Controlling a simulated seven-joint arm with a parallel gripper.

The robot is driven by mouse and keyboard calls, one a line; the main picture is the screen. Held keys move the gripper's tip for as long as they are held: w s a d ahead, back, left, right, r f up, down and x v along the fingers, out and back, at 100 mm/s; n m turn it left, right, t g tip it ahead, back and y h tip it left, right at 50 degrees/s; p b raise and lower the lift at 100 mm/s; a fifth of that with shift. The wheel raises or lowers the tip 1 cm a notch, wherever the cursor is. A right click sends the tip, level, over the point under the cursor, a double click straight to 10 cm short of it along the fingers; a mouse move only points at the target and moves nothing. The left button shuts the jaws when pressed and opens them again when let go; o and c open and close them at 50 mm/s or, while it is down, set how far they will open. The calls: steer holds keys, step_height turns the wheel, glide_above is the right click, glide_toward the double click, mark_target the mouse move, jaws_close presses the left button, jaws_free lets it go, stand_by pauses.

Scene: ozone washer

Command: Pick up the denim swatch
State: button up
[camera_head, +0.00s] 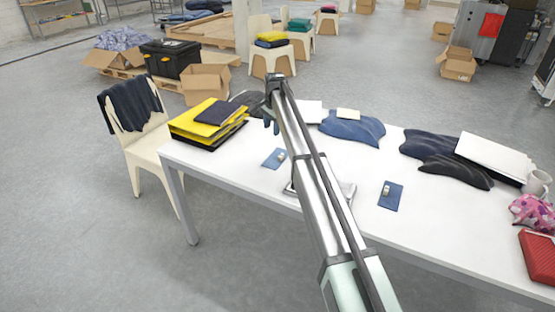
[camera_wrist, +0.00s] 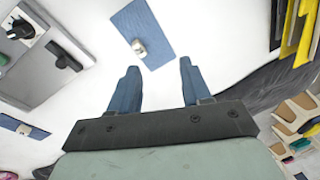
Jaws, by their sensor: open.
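A small blue denim swatch (camera_head: 273,160) lies flat on the white table, left of my arm, with a small pale object on it. It also shows at the top of the wrist view (camera_wrist: 150,22), ahead of my fingertips. A second blue swatch (camera_head: 391,201), also with a small object on it, lies right of my arm; in the wrist view it appears at the left edge (camera_wrist: 12,124). My gripper (camera_wrist: 158,66) has two blue fingers spread apart with nothing between them. In the head view my gripper (camera_head: 270,122) appears beyond the left swatch, apparently above the table.
A yellow and dark stack (camera_head: 208,120) lies on the left of the table (camera_head: 240,165). A grey device (camera_wrist: 40,45) lies between the swatches, partly hidden by my arm in the head view. Dark cloths (camera_head: 353,128) lie behind.

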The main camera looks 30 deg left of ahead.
steer(key=d+n+h, duration=0.1)
steer(key=d+n, duration=0.1)
steer(key=n, duration=0.2)
glide_above(281, 155)
steer(key=s, duration=0.1)
step_height(281, 155, down, 9)
steer(key=shift+s+a+r, duration=0.1)
steer(key=shift+s, duration=0.05)
steer(key=shift+w+f, duration=0.25)
steer(key=shift+f, duration=1.05)
steer(key=shift+w+f, duration=0.25)
steer(key=shift+f, duration=1.05)
steer(key=shift+c, duration=0.4)
jaws_close()
